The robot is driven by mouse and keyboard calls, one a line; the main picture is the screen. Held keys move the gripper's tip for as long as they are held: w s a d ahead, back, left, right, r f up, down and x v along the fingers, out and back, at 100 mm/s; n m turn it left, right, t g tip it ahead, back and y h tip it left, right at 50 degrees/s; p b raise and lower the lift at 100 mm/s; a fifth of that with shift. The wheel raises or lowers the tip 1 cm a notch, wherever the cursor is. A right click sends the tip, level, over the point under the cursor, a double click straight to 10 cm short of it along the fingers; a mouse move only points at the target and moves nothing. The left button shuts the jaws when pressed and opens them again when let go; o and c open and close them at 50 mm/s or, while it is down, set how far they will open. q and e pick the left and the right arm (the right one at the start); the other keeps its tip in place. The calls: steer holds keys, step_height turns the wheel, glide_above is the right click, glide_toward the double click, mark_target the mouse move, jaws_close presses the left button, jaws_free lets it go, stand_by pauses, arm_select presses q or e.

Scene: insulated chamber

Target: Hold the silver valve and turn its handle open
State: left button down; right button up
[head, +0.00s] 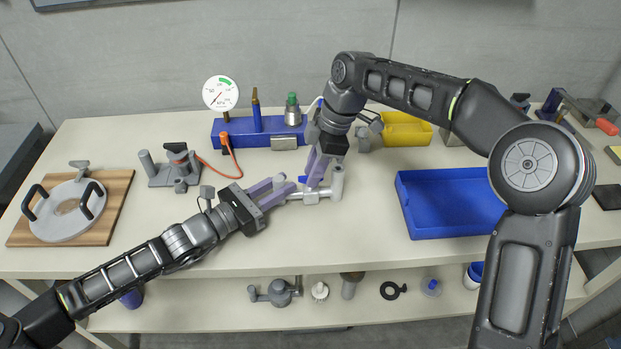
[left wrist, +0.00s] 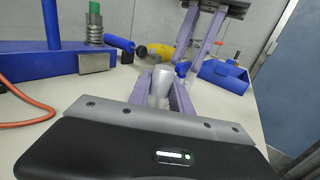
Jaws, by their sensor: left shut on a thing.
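The silver valve (head: 318,196) lies near the middle of the table, with a round upright end (head: 337,181) at its right. My left gripper (head: 289,191) comes in from the left and is shut on the valve's left end. In the left wrist view, the valve's silver body (left wrist: 161,82) shows between the purple fingers. The blue handle (head: 301,180) is on top of the valve and also shows in the left wrist view (left wrist: 182,68). My right gripper (head: 314,184) points down over the handle, its fingers apart. Whether they touch the handle is hard to see.
A blue manifold (head: 228,133) with a gauge (head: 220,94) stands behind. A blue tray (head: 425,233) lies to the right and a yellow bin (head: 402,138) behind it. At left are a clamp stand (head: 160,173) and a wooden board (head: 118,190). The table front is clear.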

arm_select(q)
steer(key=shift+a+f, duration=0.1)
steer(key=shift+f, duration=0.25)
arm_select(e)
steer(key=shift+r, duration=3)
arm_select(q)
steer(key=c, duration=1.4)
jaws_free()
steer(key=shift+w, duration=0.15)
arm_select(e)
steer(key=shift+w+f, duration=0.1)
arm_select(q)
steer(key=o, duration=0.3)
steer(key=shift+r, duration=0.2)
steer(key=shift+b+v, duration=0.4)
steer(key=shift+v, duration=3.5)
arm_select(e)
steer(key=shift+f, duration=0.4)
arm_select(q)
steer(key=shift+s+a, duration=0.4)
steer(key=shift+s, duration=0.05)
